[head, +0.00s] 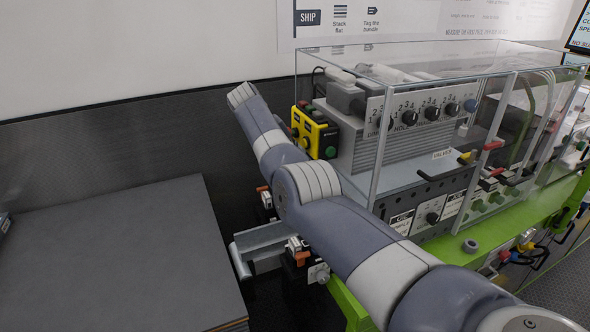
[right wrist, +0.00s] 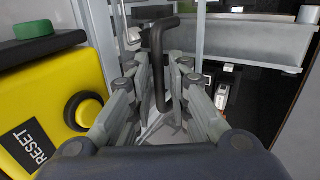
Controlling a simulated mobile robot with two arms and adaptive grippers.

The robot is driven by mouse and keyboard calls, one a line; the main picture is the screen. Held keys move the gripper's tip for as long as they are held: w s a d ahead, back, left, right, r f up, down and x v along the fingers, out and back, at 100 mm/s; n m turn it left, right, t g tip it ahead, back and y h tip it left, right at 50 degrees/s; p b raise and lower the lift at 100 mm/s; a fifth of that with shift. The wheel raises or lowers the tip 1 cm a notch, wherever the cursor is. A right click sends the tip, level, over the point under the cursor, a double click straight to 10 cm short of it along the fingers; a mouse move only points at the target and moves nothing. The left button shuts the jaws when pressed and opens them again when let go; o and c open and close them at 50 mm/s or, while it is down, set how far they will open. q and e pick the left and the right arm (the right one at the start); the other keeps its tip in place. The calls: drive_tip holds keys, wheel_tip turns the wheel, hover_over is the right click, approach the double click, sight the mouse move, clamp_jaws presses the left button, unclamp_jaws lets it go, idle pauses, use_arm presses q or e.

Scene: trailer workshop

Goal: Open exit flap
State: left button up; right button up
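A bent black handle (right wrist: 158,60) stands in the middle of the right wrist view, in front of a clear, grey-framed panel. I take it for the flap's handle, but the flap's outline is not clear. My right gripper (right wrist: 164,88) has its fingers close on both sides of the handle's upright bar and appears shut on it. In the head view my right arm crosses from the lower right to the machine's left end, and its gripper is hidden. The clear-walled machine (head: 430,130) stands at the right. My left gripper is not in view.
A yellow control box (head: 315,132) with a RESET label sits close to the gripper, at the left in the right wrist view (right wrist: 50,110). A grey metal chute (head: 262,248) juts out below the arm. A dark flat stack (head: 120,255) lies at the left.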

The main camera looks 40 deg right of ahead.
drive_tip(key=v, duration=0.5)
drive_tip(key=shift+a+r, duration=0.3)
drive_tip(key=shift+a, duration=0.05)
drive_tip(key=shift+w, duration=0.1)
